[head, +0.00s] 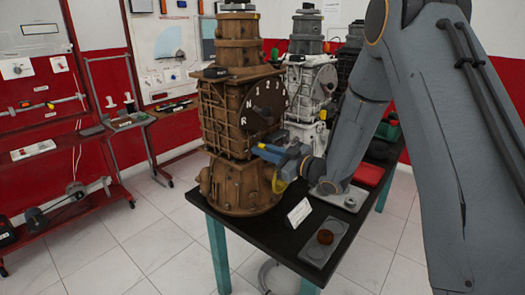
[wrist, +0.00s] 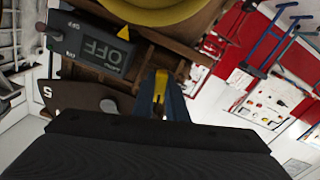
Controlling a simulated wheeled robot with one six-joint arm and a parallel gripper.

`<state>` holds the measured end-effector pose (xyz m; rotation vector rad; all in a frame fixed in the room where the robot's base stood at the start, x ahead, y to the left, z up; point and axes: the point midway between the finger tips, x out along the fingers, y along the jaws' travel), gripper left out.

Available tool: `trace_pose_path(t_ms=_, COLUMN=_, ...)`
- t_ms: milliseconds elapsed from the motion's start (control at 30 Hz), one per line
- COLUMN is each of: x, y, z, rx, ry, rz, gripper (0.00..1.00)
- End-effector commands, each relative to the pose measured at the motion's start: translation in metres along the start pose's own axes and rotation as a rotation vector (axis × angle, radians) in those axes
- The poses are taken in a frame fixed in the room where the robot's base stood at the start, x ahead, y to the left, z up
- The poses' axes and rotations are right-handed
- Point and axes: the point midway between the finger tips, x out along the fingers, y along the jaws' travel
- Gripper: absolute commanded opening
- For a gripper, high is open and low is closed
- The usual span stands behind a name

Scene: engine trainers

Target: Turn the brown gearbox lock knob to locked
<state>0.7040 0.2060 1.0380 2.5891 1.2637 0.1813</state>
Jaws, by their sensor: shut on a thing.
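The brown gearbox (head: 228,125) stands on the black table, with a round selector dial (head: 266,103) marked N, 1, 2, 3, R on its front. My gripper (head: 262,148) reaches in from the right, its blue fingers at the gearbox front just below the dial. In the wrist view my gripper (wrist: 162,88) is shut, with a yellow part at the fingertips. A grey box reading OFF (wrist: 98,48) is beside a yellow triangle.
A white card (head: 299,212) and a plate with a red-brown round knob (head: 325,237) lie at the table's front. A pale gearbox (head: 308,85) stands close behind on the right. A yellow round part (wrist: 150,8) is near my fingers.

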Motion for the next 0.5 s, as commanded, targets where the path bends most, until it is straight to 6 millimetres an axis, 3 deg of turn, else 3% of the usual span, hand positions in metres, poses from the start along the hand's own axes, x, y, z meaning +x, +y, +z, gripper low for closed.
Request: trace_pose_path(t_ms=500, x=-0.0005, y=-0.0003, z=0.0012, rx=0.272, ry=-0.003, rz=0.001, gripper=0.00)
